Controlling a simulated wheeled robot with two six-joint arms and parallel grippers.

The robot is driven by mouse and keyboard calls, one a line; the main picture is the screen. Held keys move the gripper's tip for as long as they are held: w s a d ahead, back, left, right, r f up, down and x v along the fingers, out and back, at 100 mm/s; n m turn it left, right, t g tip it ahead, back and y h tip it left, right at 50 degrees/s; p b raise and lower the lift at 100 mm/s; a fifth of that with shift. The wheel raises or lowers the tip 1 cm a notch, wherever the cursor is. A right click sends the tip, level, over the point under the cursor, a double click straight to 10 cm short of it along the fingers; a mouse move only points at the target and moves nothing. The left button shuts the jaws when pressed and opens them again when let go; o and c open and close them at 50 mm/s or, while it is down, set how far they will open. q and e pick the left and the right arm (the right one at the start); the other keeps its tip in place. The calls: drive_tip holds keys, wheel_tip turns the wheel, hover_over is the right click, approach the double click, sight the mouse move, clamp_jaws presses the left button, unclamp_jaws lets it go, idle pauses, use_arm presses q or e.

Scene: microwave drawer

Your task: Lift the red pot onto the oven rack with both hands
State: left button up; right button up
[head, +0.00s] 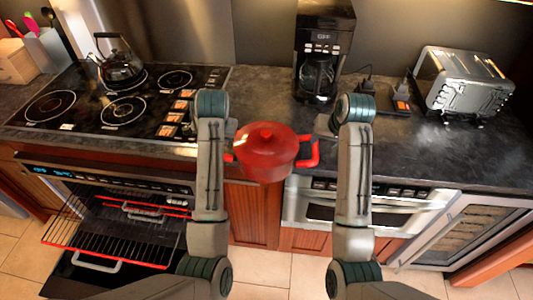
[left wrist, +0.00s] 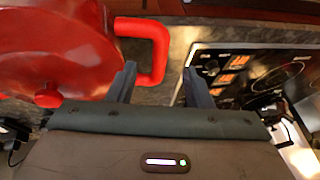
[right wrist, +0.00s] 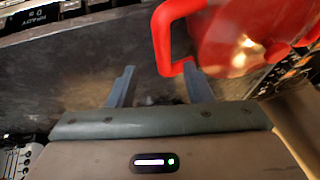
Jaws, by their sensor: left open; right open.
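The red pot (head: 265,152), lid on, sits at the front edge of the dark counter between my arms. In the left wrist view one pot handle (left wrist: 160,45) lies between the open fingers of my left gripper (left wrist: 160,82), with one fingertip inside the loop. In the right wrist view the other handle (right wrist: 160,42) reaches between the open fingers of my right gripper (right wrist: 158,80); one fingertip is by the loop's lower end. In the head view my right gripper (head: 325,125) is beside the right handle, and my left gripper is mostly hidden. The oven rack (head: 105,228) sticks out at lower left.
The oven is open below the stovetop (head: 120,100), which holds a kettle (head: 122,68). A coffee maker (head: 320,60) stands behind the pot and a toaster (head: 465,82) at right. A glass-fronted door (head: 465,235) stands open at lower right.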

sight(313, 151)
use_arm(q)
drive_tip(key=shift+w+d+r, duration=0.1)
drive_tip(key=shift+w+r, duration=0.05)
drive_tip(key=shift+r, duration=0.1)
use_arm(e)
drive_tip(key=shift+a+r, duration=0.15)
drive_tip(key=shift+r, duration=0.1)
use_arm(q)
drive_tip(key=shift+s, duration=0.2)
drive_tip(key=x, duration=1.1)
use_arm(e)
drive_tip(key=x, duration=1.1)
use_arm(q)
clamp_jaws()
use_arm(e)
clamp_jaws()
